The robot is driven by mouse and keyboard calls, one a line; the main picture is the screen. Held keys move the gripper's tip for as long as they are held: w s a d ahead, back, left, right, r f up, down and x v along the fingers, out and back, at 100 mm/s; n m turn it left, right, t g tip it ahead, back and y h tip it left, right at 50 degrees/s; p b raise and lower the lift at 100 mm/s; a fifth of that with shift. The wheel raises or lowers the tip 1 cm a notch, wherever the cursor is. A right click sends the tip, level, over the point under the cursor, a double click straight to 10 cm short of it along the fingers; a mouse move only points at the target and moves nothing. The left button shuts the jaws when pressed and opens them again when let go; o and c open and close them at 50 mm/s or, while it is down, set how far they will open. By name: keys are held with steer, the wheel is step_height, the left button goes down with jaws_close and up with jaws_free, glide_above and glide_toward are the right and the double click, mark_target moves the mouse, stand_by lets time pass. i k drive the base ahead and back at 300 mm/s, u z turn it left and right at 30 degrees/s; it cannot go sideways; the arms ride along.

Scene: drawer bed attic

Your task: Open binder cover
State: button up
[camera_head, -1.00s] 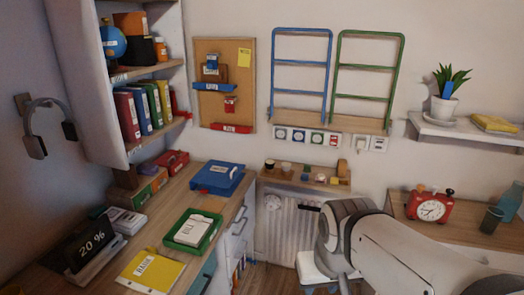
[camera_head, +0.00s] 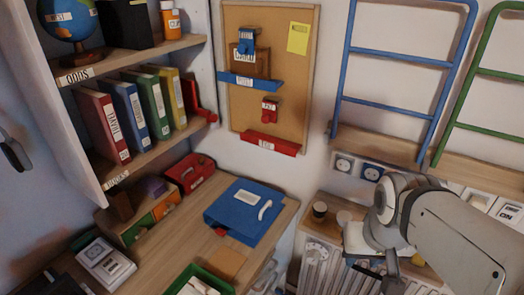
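A blue binder-like case (camera_head: 238,212) lies flat and closed on the wooden desk. It has a pale label on its top and a white curved handle near its right side. A small red piece shows at its front left edge. Several upright binders, red (camera_head: 103,124), blue (camera_head: 132,112), green (camera_head: 152,103) and yellow (camera_head: 172,99), stand on the shelf at left. My arm comes in from the right, well apart from the blue case. My gripper (camera_head: 386,272) hangs at the lower right, small and dark; its fingers are not clear.
A green tray (camera_head: 207,281) with pale things sits at the desk's front. A red case (camera_head: 190,172), a wooden box (camera_head: 150,215) and a white device (camera_head: 104,262) stand left of the blue case. The desk's right edge borders a radiator (camera_head: 318,265) below a small shelf.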

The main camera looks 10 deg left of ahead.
mark_target(247, 205)
steer(key=u, duration=0.05)
steer(key=i, duration=0.55)
steer(key=u, duration=0.55)
steer(key=k, duration=0.75)
steer(key=u, duration=0.25)
steer(key=i, duration=0.75)
steer(key=z, duration=0.15)
